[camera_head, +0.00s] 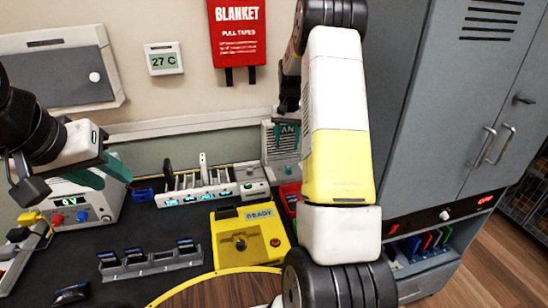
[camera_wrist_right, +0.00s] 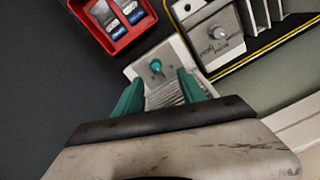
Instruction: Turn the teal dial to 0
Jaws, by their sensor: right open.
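The teal dial (camera_wrist_right: 156,65) sits on a light grey panel in the right wrist view. It is small and round, and its scale and setting are too small to read. My right gripper (camera_wrist_right: 158,80) is open, with its two teal fingers apart just short of the dial, one toward each side. Nothing is between them but the panel's ribbed part.
A red tray (camera_wrist_right: 118,22) with small labelled items lies near the dial in the right wrist view. A grey box with a pale knob (camera_wrist_right: 217,33) stands right of it. A yellow READY box (camera_head: 243,240) and a slotted grey rack (camera_head: 150,263) occupy the bench.

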